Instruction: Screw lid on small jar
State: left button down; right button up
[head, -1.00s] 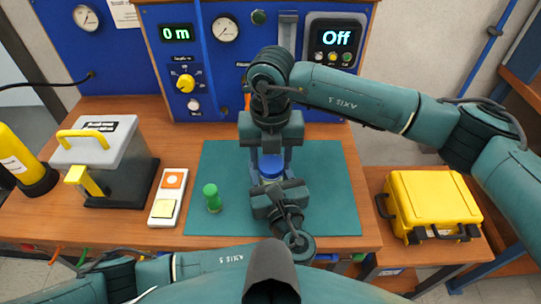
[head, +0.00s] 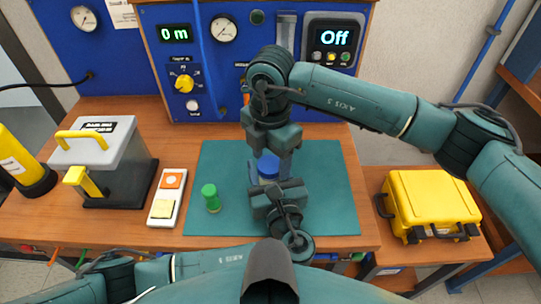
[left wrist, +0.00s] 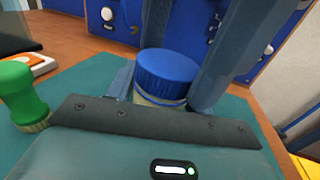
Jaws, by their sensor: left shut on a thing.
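The small jar (left wrist: 150,101) stands upright on the green mat, mostly hidden, with the blue lid (left wrist: 167,68) on its top. The lid also shows in the head view (head: 268,166). My left gripper (head: 270,181) is low at the jar, shut on it from the near side. My right gripper (head: 270,157) points down from above, with its fingers on either side of the lid. I cannot tell whether those fingers press on the lid or stand clear of it. The thread between jar and lid is not clear to see.
A green-topped object (head: 211,197) stands on the mat (head: 325,205) left of the jar. A white two-button box (head: 166,198) and a grey case with yellow handles (head: 104,160) stand farther left. A yellow case (head: 432,199) is at right. The blue panel (head: 225,80) rises behind.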

jog(key=shift+o, duration=0.6)
jog(key=shift+f, duration=0.1)
jog(key=shift+r, duration=2.3)
jog(key=shift+c, duration=0.4)
